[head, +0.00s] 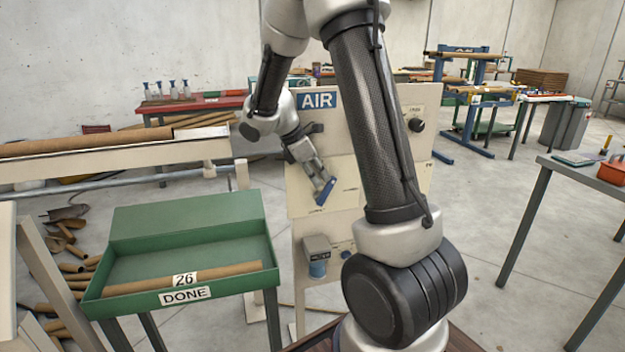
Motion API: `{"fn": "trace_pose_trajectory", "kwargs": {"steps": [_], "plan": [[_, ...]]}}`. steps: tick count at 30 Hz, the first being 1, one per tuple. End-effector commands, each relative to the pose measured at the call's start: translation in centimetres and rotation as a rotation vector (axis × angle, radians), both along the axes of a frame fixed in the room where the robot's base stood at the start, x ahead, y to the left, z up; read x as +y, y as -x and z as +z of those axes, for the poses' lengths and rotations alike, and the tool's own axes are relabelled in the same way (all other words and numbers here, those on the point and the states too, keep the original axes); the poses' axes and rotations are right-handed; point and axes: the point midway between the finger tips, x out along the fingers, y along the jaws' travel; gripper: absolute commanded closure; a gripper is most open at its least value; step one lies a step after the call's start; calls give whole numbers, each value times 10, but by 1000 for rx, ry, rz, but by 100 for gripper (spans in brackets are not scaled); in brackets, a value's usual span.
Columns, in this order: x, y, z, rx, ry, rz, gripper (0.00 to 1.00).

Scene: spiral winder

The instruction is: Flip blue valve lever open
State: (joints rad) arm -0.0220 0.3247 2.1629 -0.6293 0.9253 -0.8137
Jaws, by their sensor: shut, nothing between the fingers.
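The blue valve lever (326,193) is on the front of the cream panel (300,202) under the blue AIR sign (317,100). It is tilted, its upper end to the right and its lower end to the left. My gripper (322,186) is at the lever, coming down from the upper left. It is shut with nothing held. Its fingertips overlap the lever in the picture; I cannot tell whether they touch it. The valve body is hidden or too small to make out. My arm covers the right part of the panel.
A green tray (185,232) marked DONE holds a brown tube (190,278) at the left front. A black knob (416,125) sits at the panel's upper right. A grey-topped table (590,180) stands at the right. The floor between it and my arm is clear.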

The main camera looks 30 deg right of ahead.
Motion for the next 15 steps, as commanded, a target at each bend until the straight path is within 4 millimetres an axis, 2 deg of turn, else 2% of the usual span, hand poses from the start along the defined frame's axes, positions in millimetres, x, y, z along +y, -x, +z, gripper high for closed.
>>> {"fn": "trace_pose_trajectory", "kwargs": {"steps": [15], "plan": [[-20,6,-1,0,0,1,100]]}}
